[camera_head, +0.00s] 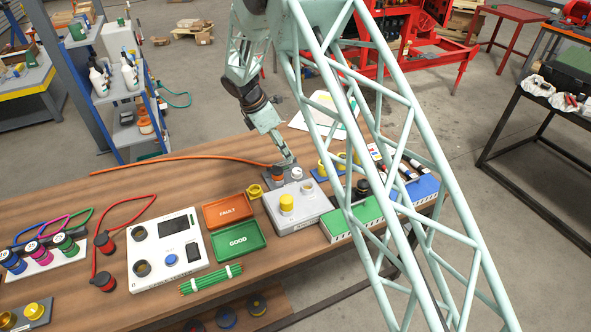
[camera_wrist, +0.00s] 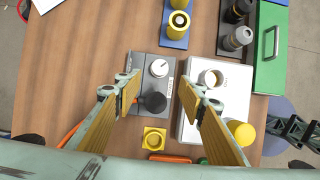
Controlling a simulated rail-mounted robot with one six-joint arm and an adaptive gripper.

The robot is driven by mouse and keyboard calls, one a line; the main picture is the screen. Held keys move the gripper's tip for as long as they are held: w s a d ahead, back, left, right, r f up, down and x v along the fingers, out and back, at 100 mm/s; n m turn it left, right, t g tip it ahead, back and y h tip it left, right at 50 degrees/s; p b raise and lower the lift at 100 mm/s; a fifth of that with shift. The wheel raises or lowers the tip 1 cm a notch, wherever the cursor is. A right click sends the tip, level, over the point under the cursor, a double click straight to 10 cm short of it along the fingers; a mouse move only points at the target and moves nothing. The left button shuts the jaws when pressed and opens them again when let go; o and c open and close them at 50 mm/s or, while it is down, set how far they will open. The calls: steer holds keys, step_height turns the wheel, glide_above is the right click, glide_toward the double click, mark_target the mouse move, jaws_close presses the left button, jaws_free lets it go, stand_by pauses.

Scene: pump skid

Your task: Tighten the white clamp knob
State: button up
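The white clamp knob (camera_wrist: 159,68) sits on a small grey block (camera_wrist: 146,62) in the wrist view, with a dark line across its top. It also shows in the head view (camera_head: 297,173), just right of my gripper. My gripper (camera_wrist: 160,90) is open in the wrist view, its yellow-padded fingers wide apart, with nothing between the pads. The knob appears beyond the fingertips, roughly central between them. In the head view my gripper (camera_head: 287,160) points down at the grey block; its fingertips are small there, and I cannot tell whether they touch anything.
A dark round plug (camera_wrist: 155,102) with an orange cable stands on the same block, beside the knob. A yellow square piece (camera_wrist: 154,138) lies near it. A light grey box with a yellow cap (camera_head: 287,203) stands close right. Bare wood lies left of the block.

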mark_target(297, 171)
steer(key=shift+x, duration=6.4)
steer(key=shift+d, duration=0.15)
steer(key=shift+c, duration=0.7)
steer(key=c, duration=0.7)
